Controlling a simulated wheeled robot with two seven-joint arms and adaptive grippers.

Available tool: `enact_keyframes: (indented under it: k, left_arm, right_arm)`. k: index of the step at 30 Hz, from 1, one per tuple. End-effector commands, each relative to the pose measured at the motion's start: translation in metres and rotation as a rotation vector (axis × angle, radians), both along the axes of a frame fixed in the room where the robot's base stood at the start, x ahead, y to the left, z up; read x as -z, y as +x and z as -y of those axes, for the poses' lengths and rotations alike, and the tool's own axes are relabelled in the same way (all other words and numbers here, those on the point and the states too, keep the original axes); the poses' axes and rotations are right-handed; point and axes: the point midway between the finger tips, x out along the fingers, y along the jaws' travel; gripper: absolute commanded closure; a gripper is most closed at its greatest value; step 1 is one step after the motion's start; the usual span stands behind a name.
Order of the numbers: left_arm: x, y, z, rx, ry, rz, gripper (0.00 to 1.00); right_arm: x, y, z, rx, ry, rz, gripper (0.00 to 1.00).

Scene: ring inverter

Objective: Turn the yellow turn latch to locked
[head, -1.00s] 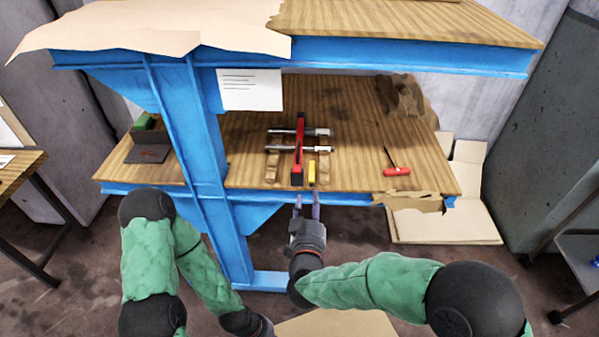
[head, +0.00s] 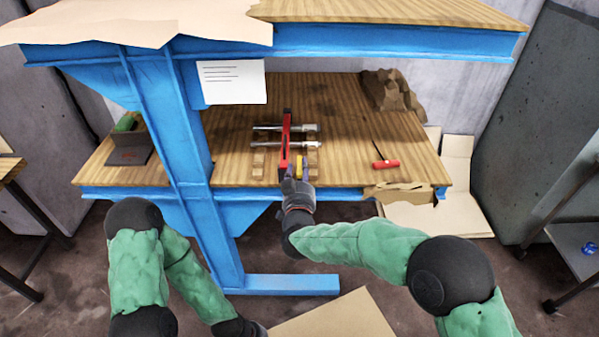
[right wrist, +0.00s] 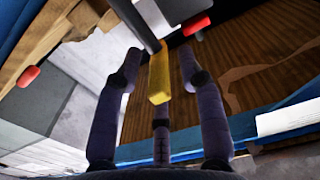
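The yellow turn latch (head: 299,168) is a small bar at the near end of a red bar (head: 286,150) on the wooden worktop. In the right wrist view the latch (right wrist: 159,82) lies between the spread dark fingers of my right gripper (right wrist: 160,60), with a visible gap to the left finger. Contact with the right finger is unclear. In the head view my right gripper (head: 296,184) is at the worktop's front edge, its fingers partly covering the latch's near end. It is open.
Two silver rods (head: 270,145) cross the red bar on wooden supports (head: 258,165). A red-handled tool (head: 386,164) lies to the right, crumpled brown paper (head: 390,90) behind it. The blue upright post (head: 190,150) stands to the left; an upper shelf (head: 400,38) overhangs the worktop.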

Motion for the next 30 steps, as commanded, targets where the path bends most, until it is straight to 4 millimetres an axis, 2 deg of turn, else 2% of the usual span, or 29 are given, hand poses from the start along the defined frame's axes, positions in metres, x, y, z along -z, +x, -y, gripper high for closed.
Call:
enact_keyframes:
  k: [2,3,6,20,30]
  left_arm:
    - [0.0,0.0,0.0,0.0,0.0,0.0,1.0]
    - [0.0,0.0,0.0,0.0,0.0,0.0,1.0]
    - [0.0,0.0,0.0,0.0,0.0,0.0,1.0]
    - [-0.008,0.0,0.0,0.0,0.0,0.0,1.0]
    - [-0.032,0.0,0.0,0.0,0.0,0.0,1.0]
  right_arm:
    - [0.0,0.0,0.0,0.0,0.0,0.0,0.64]
    - [0.0,0.0,0.0,0.0,0.0,0.0,0.75]
    - [0.0,0.0,0.0,0.0,0.0,0.0,1.0]
    - [-0.001,0.0,-0.004,0.051,-0.001,-0.001,1.0]
    - [-0.002,0.001,-0.014,0.267,-0.001,0.0,1.0]
